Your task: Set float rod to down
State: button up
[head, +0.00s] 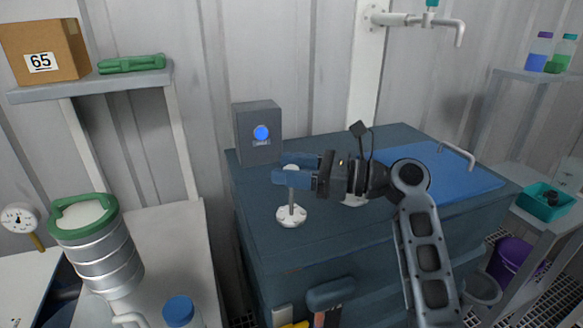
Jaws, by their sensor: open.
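The float rod (291,195) is a thin grey upright rod standing on a round white flange (291,216) on top of the dark blue tank (255,205). My gripper (284,169) reaches in from the right with its blue fingers pointing left. It is open at the upper end of the rod, and a pale rod top shows between the fingers. The near finger hides part of the rod, and I cannot tell whether either finger touches it.
A grey box with a blue round light (258,133) stands on the tank behind my gripper. A bright blue lid panel (440,172) with a bent handle lies right of my arm. A white pipe with a tap (410,20) is above. A steel canister (100,250) stands at left.

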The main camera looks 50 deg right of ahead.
grip_shut()
dwell(0.4)
jog(key=p, duration=0.1)
send_over(292, 214)
jog(key=shift+f, duration=2.8)
jog(key=shift+c, duration=1)
grip_release()
jog(key=shift+f, duration=0.1)
jog(key=shift+o, duration=1)
